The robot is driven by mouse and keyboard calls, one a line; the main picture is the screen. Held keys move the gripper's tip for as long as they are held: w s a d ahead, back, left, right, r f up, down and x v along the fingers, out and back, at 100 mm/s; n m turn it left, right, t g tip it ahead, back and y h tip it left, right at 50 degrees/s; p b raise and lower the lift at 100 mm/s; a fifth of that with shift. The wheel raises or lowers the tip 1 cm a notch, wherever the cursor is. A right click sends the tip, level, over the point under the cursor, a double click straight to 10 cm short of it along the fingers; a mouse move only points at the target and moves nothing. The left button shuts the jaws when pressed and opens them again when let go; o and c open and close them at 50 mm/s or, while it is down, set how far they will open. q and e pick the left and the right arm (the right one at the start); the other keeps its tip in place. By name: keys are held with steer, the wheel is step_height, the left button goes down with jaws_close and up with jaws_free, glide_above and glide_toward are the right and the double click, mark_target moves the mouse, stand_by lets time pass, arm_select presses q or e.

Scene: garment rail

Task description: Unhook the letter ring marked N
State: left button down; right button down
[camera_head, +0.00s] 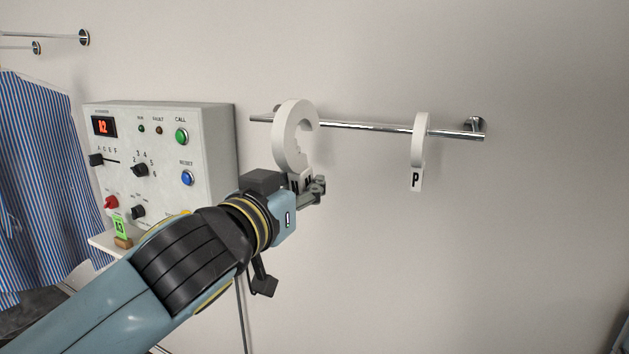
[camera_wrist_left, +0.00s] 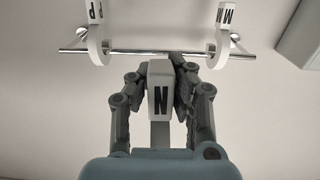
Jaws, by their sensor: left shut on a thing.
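The white N letter ring (camera_head: 283,140) is a large open hook in the head view, upright, its gap facing right. It stands in front of the left part of the rail (camera_head: 365,126). Its tag, with a black N (camera_wrist_left: 160,100), is between the fingers in the left wrist view. My left gripper (camera_head: 311,187) is shut on this tag, below the rail. In the wrist view no hook shows around the rail's middle stretch; the hook behind the tag is hidden there. My right gripper is not in view.
The P ring (camera_head: 420,150) hangs on the rail's right part. The M ring (camera_wrist_left: 220,45) hangs on the rail in the wrist view, mostly hidden in the head view. A control box (camera_head: 215,140) stands close left of my gripper. The wall below P is clear.

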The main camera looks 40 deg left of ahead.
arm_select(q)
steer(key=v, duration=0.7)
steer(key=shift+b, duration=0.4)
steer(key=shift+w+f, duration=0.1)
